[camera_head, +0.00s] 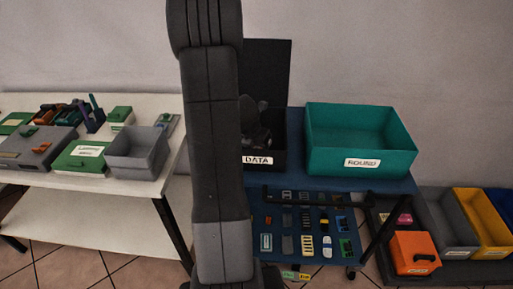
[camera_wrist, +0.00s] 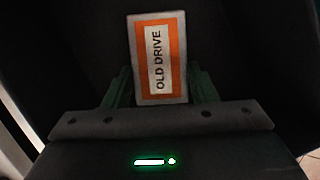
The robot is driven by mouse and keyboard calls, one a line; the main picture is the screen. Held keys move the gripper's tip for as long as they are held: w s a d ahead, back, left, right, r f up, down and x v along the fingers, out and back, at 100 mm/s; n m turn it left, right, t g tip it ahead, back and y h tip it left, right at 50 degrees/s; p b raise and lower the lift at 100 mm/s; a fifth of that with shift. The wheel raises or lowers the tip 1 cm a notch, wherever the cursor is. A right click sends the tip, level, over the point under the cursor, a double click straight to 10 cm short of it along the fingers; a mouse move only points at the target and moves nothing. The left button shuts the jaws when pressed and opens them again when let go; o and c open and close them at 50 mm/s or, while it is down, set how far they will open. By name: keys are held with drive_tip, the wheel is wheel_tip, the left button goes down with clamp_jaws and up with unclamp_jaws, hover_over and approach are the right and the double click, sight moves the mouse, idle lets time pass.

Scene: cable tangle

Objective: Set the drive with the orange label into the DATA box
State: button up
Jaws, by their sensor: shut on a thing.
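The drive (camera_wrist: 158,58) shows in the wrist view as a grey block with an orange-bordered label reading OLD DRIVE. My gripper (camera_wrist: 160,88) is shut on it, with a green finger at each side. The black DATA box (camera_head: 278,160) stands on the blue table in the head view, with a tall dark panel upright behind it. My gripper's dark body (camera_head: 254,122) shows over the box opening, partly behind my arm. The drive is hidden in the head view. Dark surfaces surround the drive in the wrist view; its height above the box floor cannot be told.
A teal ROUND box (camera_head: 325,158) stands right of the DATA box. A lower shelf (camera_head: 262,217) holds several small parts. A white table (camera_head: 60,180) with grey and green boxes is at left. An orange box (camera_head: 413,250) and grey and yellow bins stand low at right.

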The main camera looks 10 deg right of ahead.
drive_tip(key=shift+r, duration=0.1)
drive_tip(key=o, duration=1)
drive_tip(key=shift+s+a+r, duration=0.1)
drive_tip(key=shift+r, duration=0.35)
drive_tip(key=p+v, duration=0.2)
drive_tip(key=v, duration=0.9)
drive_tip(key=shift+s, duration=0.1)
